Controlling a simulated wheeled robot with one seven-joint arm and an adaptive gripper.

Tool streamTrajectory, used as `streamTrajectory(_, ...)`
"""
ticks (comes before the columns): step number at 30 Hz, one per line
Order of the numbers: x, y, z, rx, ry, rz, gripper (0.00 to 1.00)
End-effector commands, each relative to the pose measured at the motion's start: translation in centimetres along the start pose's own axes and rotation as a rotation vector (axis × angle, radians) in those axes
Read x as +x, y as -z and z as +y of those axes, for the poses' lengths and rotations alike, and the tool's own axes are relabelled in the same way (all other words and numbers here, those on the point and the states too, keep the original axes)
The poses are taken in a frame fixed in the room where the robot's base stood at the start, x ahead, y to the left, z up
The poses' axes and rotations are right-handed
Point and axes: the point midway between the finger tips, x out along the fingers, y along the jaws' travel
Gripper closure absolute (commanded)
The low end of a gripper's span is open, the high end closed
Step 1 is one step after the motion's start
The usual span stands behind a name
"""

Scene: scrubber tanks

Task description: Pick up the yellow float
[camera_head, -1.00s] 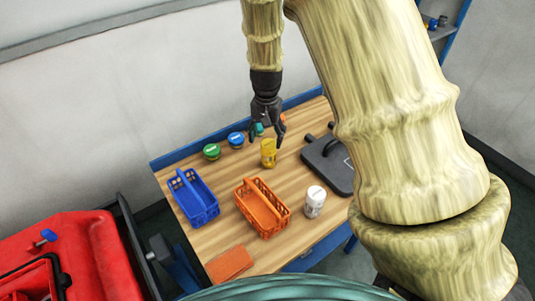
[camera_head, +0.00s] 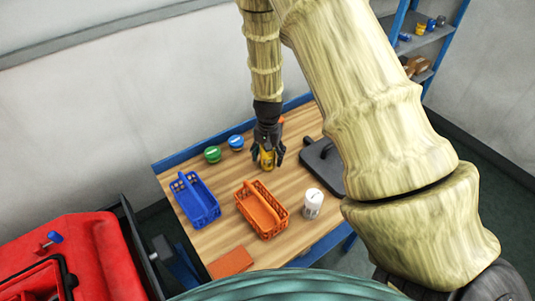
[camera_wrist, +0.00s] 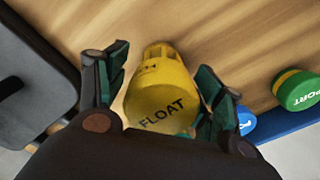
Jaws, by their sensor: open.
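The yellow float (camera_head: 267,160) stands on the wooden table, its lower part showing below my gripper in the head view. In the wrist view the float (camera_wrist: 160,95) shows its yellow top with the word FLOAT. My gripper (camera_head: 266,156) is lowered over it from above. In the wrist view my gripper (camera_wrist: 160,88) is open, with one dark green finger on each side of the float. A narrow gap shows on the left side; on the right I cannot tell whether the finger touches it.
A blue basket (camera_head: 195,199), an orange basket (camera_head: 262,210) and a white jar (camera_head: 313,203) stand nearer. A dark grey flat object with a handle (camera_head: 322,166) lies to the right.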

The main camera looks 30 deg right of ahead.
Motion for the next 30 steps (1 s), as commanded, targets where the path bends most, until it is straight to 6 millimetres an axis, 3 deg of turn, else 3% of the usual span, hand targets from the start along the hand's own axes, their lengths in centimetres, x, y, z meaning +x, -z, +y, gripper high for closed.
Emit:
streamTrajectory(6, 1.3, 0.0, 0.0, -0.001, 0.000, -0.001, 0.32)
streamTrajectory(14, 1.5, 0.0, 0.0, -0.001, 0.000, 0.000, 0.32)
streamTrajectory(15, 1.5, 0.0, 0.0, -0.001, 0.000, 0.000, 0.34)
streamTrajectory(23, 1.5, 0.0, 0.0, -0.001, 0.000, 0.000, 0.80)
streamTrajectory(30, 1.5, 0.0, 0.0, -0.001, 0.000, 0.000, 0.80)
